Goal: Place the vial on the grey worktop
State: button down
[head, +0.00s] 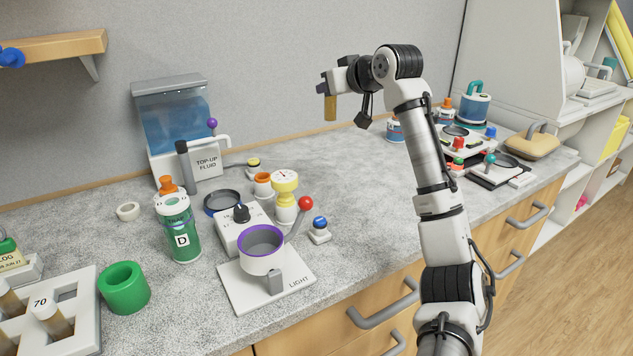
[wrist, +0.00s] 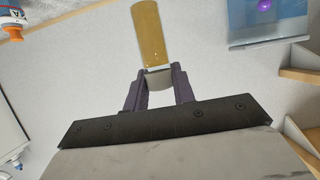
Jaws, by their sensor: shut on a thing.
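My gripper (head: 324,84) is raised above the back part of the grey worktop (head: 330,200), near the wall. It is shut on the vial (head: 330,107), which hangs below the fingers, roughly upright and clear of the worktop. The vial is a slim tube with amber-brown contents. In the wrist view my gripper's purple fingers (wrist: 158,80) close on the pale end of the vial (wrist: 149,30), and its amber part extends away from them. The worktop below the vial looks bare in the head view.
A fluid dispenser (head: 177,135) stands at the back left. A purple-rimmed cup device (head: 262,247), a green canister (head: 178,228), a green ring (head: 124,288) and a vial rack (head: 75,318) fill the front left. Instruments (head: 470,140) stand at the right. The middle of the worktop is clear.

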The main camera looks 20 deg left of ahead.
notch_tip(320, 180, down, 19)
jog(key=shift+r+p, duration=0.2)
jog(key=shift+p, duration=0.75)
jog(key=shift+f, duration=0.1)
jog(key=shift+f, duration=0.15)
jog(key=c, duration=1.2)
grip_release()
jog(key=shift+o, duration=0.2)
jog(key=shift+r, duration=0.3)
jog(key=shift+s+d, duration=0.3)
jog(key=shift+d, duration=0.05)
jog(key=b+v, duration=0.2)
jog(key=v, duration=0.9)
jog(key=shift+r, duration=0.25)
